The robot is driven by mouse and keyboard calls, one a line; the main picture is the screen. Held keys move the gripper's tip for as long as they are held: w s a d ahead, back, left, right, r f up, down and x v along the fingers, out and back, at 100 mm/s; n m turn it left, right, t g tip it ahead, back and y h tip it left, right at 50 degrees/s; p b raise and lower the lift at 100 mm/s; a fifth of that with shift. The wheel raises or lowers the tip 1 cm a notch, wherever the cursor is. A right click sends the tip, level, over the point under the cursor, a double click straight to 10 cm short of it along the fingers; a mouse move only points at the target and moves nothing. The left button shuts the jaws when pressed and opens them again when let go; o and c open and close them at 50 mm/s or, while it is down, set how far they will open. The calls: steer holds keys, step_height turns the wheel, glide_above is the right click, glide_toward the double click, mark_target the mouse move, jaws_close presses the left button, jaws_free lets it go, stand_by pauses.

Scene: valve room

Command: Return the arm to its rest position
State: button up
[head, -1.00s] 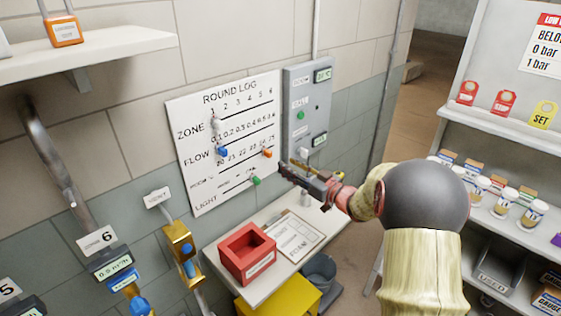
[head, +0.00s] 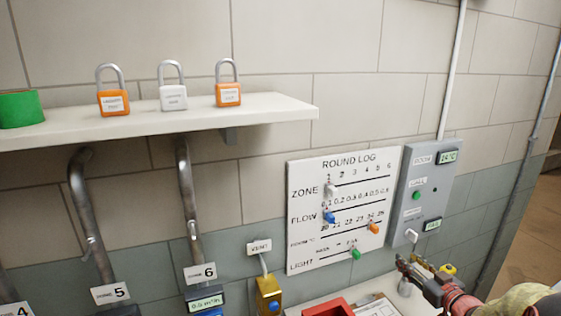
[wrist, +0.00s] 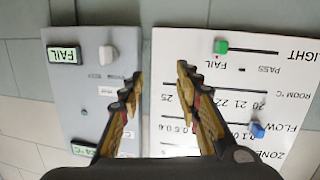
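My gripper (head: 412,268) is at the lower right of the head view, in front of the wall near the lower right corner of the round log board (head: 300,262). In the wrist view my gripper (wrist: 158,82) shows two fingers spread apart with nothing between them. Behind them are the grey room panel (wrist: 95,120) at left and the board (wrist: 200,50) at right, with a gap of wall between. Only the front part of my arm shows in the head view; the rest is out of the picture.
The board carries white (head: 330,190), blue (head: 329,217), orange (head: 374,228) and green (head: 355,253) markers; the green one is by FAIL. Below are a desk (head: 318,299) and a red tray (head: 330,308). A shelf (head: 270,113) with three padlocks is at upper left.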

steer(key=s+d+f+m+g+h, duration=0.2)
steer(key=s+d+f+g+h, duration=0.15)
steer(key=d+f, duration=0.3)
steer(key=s+d+f+m+g+h, duration=0.2)
steer(key=s+m+g+h, duration=0.15)
steer(key=s, duration=0.45)
steer(key=s+a+r+g+y, duration=0.1)
steer(key=s+a+r+g, duration=0.25)
steer(key=s+a, duration=0.65)
steer(key=s+a+r+g+y, duration=0.1)
steer(key=s+a+r+g, duration=0.25)
steer(key=s+a, duration=0.7)
steer(key=s+a+r+n+t+y, duration=0.2)
steer(key=s+a+r+t, duration=0.1)
steer(key=a+r, duration=0.6)
steer(key=s+a, duration=0.1)
steer(key=a, duration=0.2)
steer(key=shift+s+a+n+t, duration=0.25)
steer(key=shift+n+t, duration=0.05)
steer(key=shift+n, duration=0.05)
